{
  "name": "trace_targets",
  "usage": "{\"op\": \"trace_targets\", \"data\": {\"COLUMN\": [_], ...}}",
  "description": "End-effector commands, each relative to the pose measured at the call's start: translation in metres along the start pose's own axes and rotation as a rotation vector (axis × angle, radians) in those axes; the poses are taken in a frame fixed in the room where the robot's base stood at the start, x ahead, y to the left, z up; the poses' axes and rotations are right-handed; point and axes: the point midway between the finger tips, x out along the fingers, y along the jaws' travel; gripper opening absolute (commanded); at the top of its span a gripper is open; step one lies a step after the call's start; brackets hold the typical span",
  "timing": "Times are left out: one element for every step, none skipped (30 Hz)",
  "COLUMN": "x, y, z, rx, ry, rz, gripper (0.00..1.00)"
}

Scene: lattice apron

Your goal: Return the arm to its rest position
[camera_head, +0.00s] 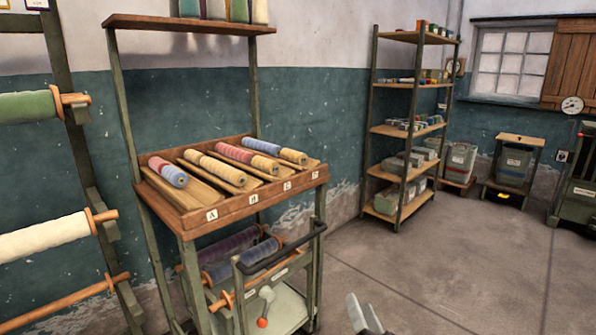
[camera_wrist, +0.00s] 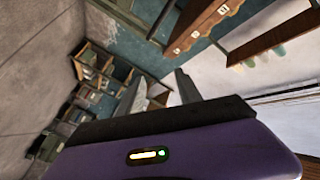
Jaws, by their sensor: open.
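My gripper (camera_head: 361,308) shows at the bottom edge of the head view, right of the wooden rack. Only its pale grey fingertips are visible there, over the bare floor; the rest of my arm is out of the picture. In the wrist view its two grey fingers (camera_wrist: 160,92) stand apart beyond my dark and purple gripper body, which carries a small lit indicator. Nothing is between the fingers, so it is open and empty. The wrist view is tilted, with the rack at its top.
The rack's lettered tray (camera_head: 238,208) holds several colored spools. A wheeled cart (camera_head: 275,290) stands under it, close left of my gripper. Large rollers (camera_head: 45,236) hang at the left. A shelf unit (camera_head: 402,130) stands against the back wall. The floor (camera_head: 450,255) at right is clear.

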Motion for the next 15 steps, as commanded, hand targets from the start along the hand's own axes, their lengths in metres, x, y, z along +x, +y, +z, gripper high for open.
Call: {"op": "trace_targets", "data": {"x": [-0.026, -0.040, -0.057, -0.070, -0.084, -0.102, -0.115, -0.128, -0.146, -0.159, -0.172, -0.189, -0.202, -0.214, -0.231], "y": [0.010, 0.013, 0.017, 0.019, 0.022, 0.024, 0.026, 0.027, 0.028, 0.028, 0.028, 0.027, 0.027, 0.026, 0.025], "z": [0.002, 0.002, 0.002, 0.002, 0.002, 0.002, 0.001, 0.001, 0.001, 0.000, 0.000, -0.001, -0.002, -0.003, -0.003], "rx": [-0.059, -0.093, -0.138, -0.170, -0.202, -0.242, -0.271, -0.301, -0.336, -0.364, -0.389, -0.422, -0.446, -0.470, -0.498], "ry": [0.009, 0.016, 0.025, 0.030, 0.034, 0.040, 0.043, 0.046, 0.048, 0.049, 0.050, 0.050, 0.049, 0.048, 0.045], "rz": [0.010, 0.014, 0.017, 0.019, 0.023, 0.027, 0.030, 0.033, 0.036, 0.039, 0.041, 0.045, 0.049, 0.051, 0.055], "gripper": [0.41, 0.41, 0.41, 0.41, 0.41, 0.41, 0.41, 0.41, 0.41, 0.41, 0.41, 0.41, 0.41, 0.41, 0.41]}}
